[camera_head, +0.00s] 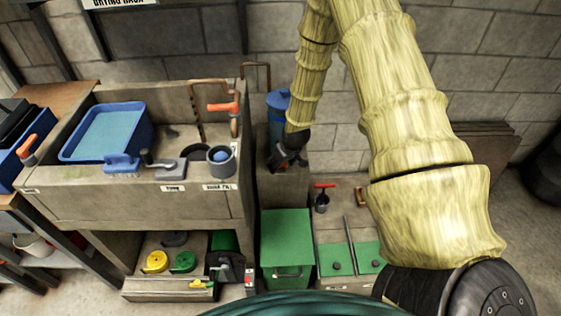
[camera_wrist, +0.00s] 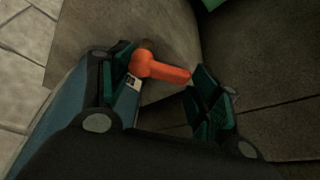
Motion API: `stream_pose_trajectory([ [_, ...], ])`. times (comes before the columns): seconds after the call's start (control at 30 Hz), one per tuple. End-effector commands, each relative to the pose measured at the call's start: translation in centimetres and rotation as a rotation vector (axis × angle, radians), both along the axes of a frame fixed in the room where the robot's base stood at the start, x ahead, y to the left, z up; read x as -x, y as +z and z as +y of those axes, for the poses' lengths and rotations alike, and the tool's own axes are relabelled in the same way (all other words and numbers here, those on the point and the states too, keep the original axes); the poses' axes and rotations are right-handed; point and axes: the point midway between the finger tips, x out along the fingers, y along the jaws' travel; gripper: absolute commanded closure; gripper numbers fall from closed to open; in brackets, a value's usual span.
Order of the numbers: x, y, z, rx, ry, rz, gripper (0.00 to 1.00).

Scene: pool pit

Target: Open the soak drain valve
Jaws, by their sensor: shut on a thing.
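An orange handle (camera_wrist: 163,69) lies between the fingers of my gripper (camera_wrist: 168,76) in the wrist view, and my gripper is shut on it. The handle's rounded knob is at the left finger and its bar reaches towards the right finger. A small white label (camera_wrist: 132,88) sits beside it, too small to read. In the head view my gripper (camera_head: 290,160) points down at the concrete block right of the sink, in front of a blue cylinder (camera_head: 278,101). The held handle is hidden there. I cannot tell from its label which valve it is.
The concrete sink (camera_head: 140,207) holds a blue tray (camera_head: 108,133). Another orange handle (camera_head: 222,107) is on the copper pipe above it. A green box (camera_head: 286,240) stands below my gripper. A red-handled valve (camera_head: 322,198) is to its right.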

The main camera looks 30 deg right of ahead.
Motion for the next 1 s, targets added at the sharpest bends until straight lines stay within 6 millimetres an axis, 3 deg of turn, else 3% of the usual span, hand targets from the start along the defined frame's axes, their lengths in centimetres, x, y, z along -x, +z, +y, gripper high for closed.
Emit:
stream_pose_trajectory([
  [0.37,0.00,-0.01,-0.08,0.001,0.003,0.000,0.62],
  [0.4,0.00,-0.01,-0.08,0.001,0.003,0.000,0.30],
  [0.5,0.00,0.00,-0.07,0.001,0.003,0.000,0.16],
  [1.0,0.30,0.77,-0.02,0.000,0.003,0.000,0.16],
])
